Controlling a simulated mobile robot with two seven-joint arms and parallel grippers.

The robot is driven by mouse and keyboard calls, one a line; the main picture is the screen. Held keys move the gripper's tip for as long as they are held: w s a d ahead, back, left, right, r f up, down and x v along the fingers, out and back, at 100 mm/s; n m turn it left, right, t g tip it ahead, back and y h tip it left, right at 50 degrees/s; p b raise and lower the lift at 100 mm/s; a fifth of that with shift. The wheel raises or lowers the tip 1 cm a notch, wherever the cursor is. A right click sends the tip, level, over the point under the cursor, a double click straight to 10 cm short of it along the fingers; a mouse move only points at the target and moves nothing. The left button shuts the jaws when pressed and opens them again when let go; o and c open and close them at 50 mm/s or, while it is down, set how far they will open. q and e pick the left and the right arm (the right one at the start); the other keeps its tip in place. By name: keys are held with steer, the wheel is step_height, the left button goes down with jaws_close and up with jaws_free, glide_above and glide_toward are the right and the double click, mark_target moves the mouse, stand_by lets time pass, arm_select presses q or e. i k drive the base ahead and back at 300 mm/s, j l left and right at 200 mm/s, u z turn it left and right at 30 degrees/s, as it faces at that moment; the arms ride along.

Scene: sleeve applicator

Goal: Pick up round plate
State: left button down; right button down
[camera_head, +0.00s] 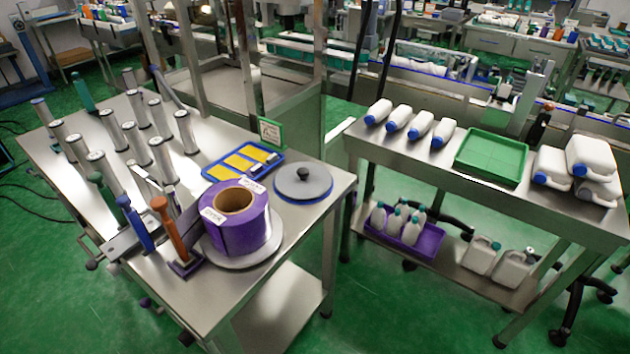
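A round grey plate (302,185) with a black knob in its middle lies flat near the right corner of the left metal table (330,187). A blue edge shows around its rim. A purple roll (240,222) with an open core and white labels stands just left of it, on another pale round disc (245,258). Neither of my grippers shows in the head view, and nothing is seen touching the round plate.
Several metal cylinders (100,170) stand at the table's left. Upright tools with blue and orange handles (163,212) stand at the front. A right table (420,160) holds bottles and a green tray (491,158).

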mark_target(301, 181)
steer(key=i+l+u, duration=0.1)
steer(key=u, duration=0.35)
steer(key=l+u, duration=0.25)
steer(key=u, duration=0.15)
steer(key=l+u, duration=0.2)
steer(key=u, duration=0.25)
steer(key=l+u, duration=0.35)
steer(key=l, duration=1.35)
steer(key=k+u, duration=0.05)
